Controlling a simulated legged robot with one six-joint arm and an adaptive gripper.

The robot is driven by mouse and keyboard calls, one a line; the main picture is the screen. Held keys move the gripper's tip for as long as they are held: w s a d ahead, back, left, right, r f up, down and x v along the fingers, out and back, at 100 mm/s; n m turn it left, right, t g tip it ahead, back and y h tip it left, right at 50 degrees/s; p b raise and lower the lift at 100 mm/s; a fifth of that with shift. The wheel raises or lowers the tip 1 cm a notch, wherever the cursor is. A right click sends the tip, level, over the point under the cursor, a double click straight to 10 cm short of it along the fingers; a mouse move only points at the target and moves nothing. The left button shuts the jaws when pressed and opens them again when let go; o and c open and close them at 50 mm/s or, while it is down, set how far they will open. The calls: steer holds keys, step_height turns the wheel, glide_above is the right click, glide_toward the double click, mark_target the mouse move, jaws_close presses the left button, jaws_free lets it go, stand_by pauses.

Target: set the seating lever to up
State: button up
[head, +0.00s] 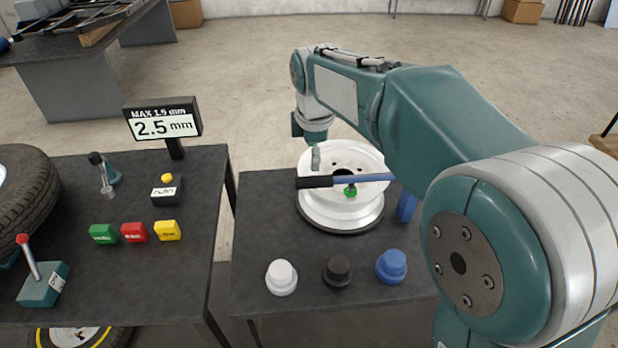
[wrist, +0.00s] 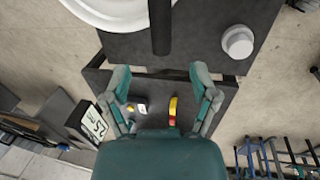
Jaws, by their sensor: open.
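Two small levers show on the left table in the head view, and I cannot tell from a label which is the seating lever. A red-knobbed lever (head: 31,258) stands on a teal base at the front left, tilted up and to the left. A black-knobbed lever (head: 101,172) on a teal base stands farther back. My gripper (head: 316,158) is over the wheel rim on the right table, far from both levers. The wrist view shows its two fingers (wrist: 160,75) spread apart with nothing between them. Neither lever can be made out in the wrist view.
A blue bar with a black grip (head: 314,182) lies across the white wheel rim (head: 355,213), close to my gripper. White, black and blue knobs (head: 281,277) stand in front.

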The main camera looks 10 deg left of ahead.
mark_target(311, 178)
steer(key=f, duration=0.3)
steer(key=w+f, duration=0.1)
steer(key=f, duration=0.5)
steer(key=shift+w+a+f, duration=0.25)
steer(key=shift+w, duration=0.15)
steer(key=shift+c, duration=0.3)
jaws_close()
